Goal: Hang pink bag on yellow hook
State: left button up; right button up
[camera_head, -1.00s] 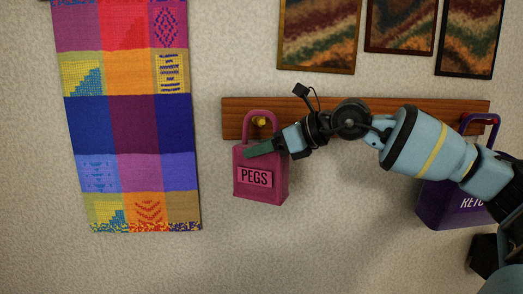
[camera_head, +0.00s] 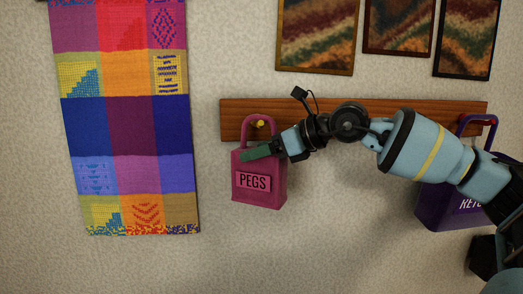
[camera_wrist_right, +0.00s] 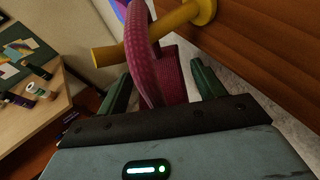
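The pink bag (camera_head: 260,187), labelled PEGS, is against the wall with its handle loop around the yellow hook (camera_head: 260,123). In the right wrist view the yellow hook (camera_wrist_right: 185,20) passes through the loop of the pink handle (camera_wrist_right: 138,50). My right gripper (camera_head: 262,149) is at the upper part of the bag, below the hook. In its wrist view the two green fingers stand apart, one on each side of the pink handle, with gaps visible; the right gripper (camera_wrist_right: 162,84) is open. My left gripper is out of view.
A wooden rail (camera_head: 390,106) carries the hook. A purple bag (camera_head: 440,215) hangs at the right, partly behind my arm. A woven hanging (camera_head: 125,130) is at the left, framed pictures (camera_head: 318,35) above. The wrist view shows a table (camera_wrist_right: 32,105) with small items.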

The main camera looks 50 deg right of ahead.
jog(key=shift+o, duration=1)
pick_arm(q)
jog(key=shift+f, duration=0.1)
pick_arm(e)
jog(key=shift+s, duration=0.1)
jog(key=shift+s+d+r+b, duration=0.25)
jog(key=shift+s+d+b, duration=0.05)
jog(key=shift+s, duration=0.25)
jog(key=shift+s+r, duration=0.15)
jog(key=shift+s, duration=0.2)
jog(key=s+b, duration=0.1)
jog(key=d+b, duration=0.1)
jog(key=shift+s+r+b, duration=0.15)
jog(key=shift+s+b, duration=0.25)
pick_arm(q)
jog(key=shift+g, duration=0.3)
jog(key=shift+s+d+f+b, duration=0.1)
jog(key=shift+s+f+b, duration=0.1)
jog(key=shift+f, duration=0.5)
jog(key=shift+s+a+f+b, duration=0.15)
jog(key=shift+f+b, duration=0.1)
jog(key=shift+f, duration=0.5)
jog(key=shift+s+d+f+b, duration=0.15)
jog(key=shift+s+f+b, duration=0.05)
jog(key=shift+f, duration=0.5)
pick_arm(e)
jog(key=shift+r+v, duration=0.25)
jog(key=shift+v, duration=1.55)
